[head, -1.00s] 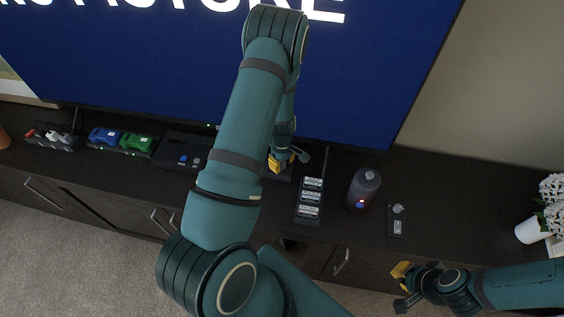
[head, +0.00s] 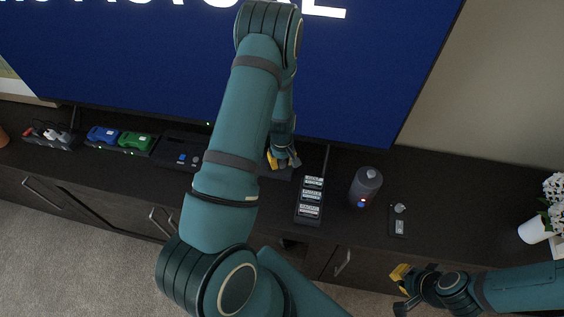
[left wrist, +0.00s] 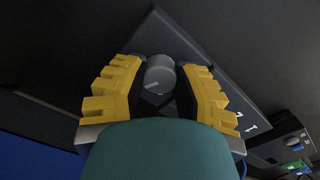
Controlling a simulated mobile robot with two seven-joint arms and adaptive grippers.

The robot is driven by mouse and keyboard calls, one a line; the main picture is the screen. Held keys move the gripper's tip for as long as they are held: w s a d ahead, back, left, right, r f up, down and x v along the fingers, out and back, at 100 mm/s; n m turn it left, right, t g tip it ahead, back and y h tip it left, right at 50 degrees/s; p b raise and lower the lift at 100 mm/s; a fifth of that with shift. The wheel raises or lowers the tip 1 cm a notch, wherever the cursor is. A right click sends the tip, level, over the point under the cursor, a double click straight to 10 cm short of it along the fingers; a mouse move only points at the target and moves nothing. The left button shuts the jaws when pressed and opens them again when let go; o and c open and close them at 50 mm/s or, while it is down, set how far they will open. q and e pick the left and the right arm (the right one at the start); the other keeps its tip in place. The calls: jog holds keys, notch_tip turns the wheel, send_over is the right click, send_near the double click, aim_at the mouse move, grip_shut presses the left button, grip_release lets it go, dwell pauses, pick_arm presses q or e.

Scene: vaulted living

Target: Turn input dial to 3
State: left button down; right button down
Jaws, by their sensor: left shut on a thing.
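The input dial (left wrist: 160,75) is a grey round knob on a dark panel (left wrist: 218,75) in the left wrist view. White digits show on the panel at the right, a 1 and what looks like a 2. My left gripper (left wrist: 160,82) has its yellow-padded fingers on both sides of the dial and is shut on it. In the head view my left gripper (head: 283,160) is at the panel in front of the screen, and my own arm hides much of it. The dial's exact setting cannot be read. My right gripper (head: 400,287) hangs before the cabinet's front edge at the lower right, seemingly empty, with its fingers apart.
A rack of labelled cartridges (head: 310,200), a grey cylinder (head: 366,187) and a small switch plate (head: 399,220) stand right of my left gripper. Blue (head: 104,135) and green (head: 137,140) devices sit at the left. The large screen (head: 370,70) rises close behind.

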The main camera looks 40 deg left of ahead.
aim_at(282, 162)
pick_arm(q)
jog(key=shift+s+m+b, duration=0.1)
jog(key=shift+m+b, duration=0.35)
jog(key=shift+m, duration=1.45)
jog(key=c, duration=0.6)
grip_release()
jog(key=shift+r, duration=0.3)
notch_tip(282, 162, up, 11)
jog(key=shift+r, duration=0.2)
